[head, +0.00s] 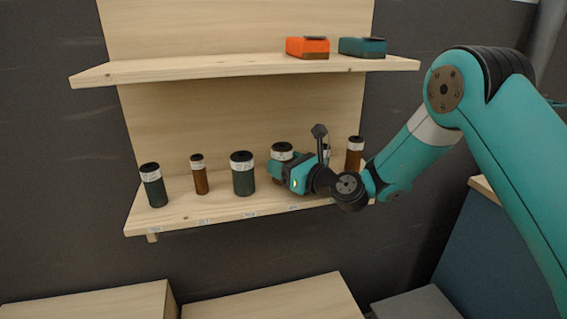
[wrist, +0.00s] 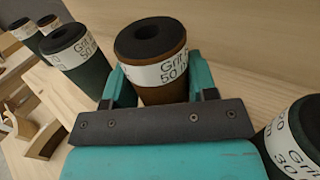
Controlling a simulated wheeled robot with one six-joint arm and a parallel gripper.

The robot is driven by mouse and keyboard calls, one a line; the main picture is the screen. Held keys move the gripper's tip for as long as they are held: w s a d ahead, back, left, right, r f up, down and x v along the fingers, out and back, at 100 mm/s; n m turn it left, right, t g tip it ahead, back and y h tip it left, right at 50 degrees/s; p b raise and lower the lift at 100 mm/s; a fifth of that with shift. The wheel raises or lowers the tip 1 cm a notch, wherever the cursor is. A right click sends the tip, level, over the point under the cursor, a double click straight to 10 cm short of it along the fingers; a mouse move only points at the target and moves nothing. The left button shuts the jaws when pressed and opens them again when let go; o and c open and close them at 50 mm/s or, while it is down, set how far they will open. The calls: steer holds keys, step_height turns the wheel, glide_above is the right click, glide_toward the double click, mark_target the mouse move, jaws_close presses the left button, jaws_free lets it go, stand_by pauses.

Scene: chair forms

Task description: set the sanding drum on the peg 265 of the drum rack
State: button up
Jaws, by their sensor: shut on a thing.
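A sanding drum (wrist: 165,92) with a brown body, a white grit label and a black top with a hole is between the two fingers of my gripper (wrist: 162,82) in the wrist view. The gripper is shut on it. In the head view the drum's black top and white label (head: 282,154) show above my gripper (head: 284,172), which hides most of its body. The drum is upright, at the lower shelf (head: 220,208) among other drums. I cannot tell whether it touches the shelf. No drum rack or peg 265 can be made out.
A green drum (head: 242,174) stands close left of the held one, with a thin brown drum (head: 200,175) and a dark green drum (head: 152,186) farther left. A brown drum (head: 355,153) stands right. Orange (head: 307,48) and teal (head: 362,48) boxes sit on the upper shelf.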

steer(key=shift+f, duration=0.1)
steer(key=o, duration=1.2)
steer(key=shift+c, duration=0.2)
steer(key=b+v, duration=0.9)
steer(key=v, duration=0.8)
steer(key=shift+d, duration=0.2)
steer(key=shift+s, duration=0.1)
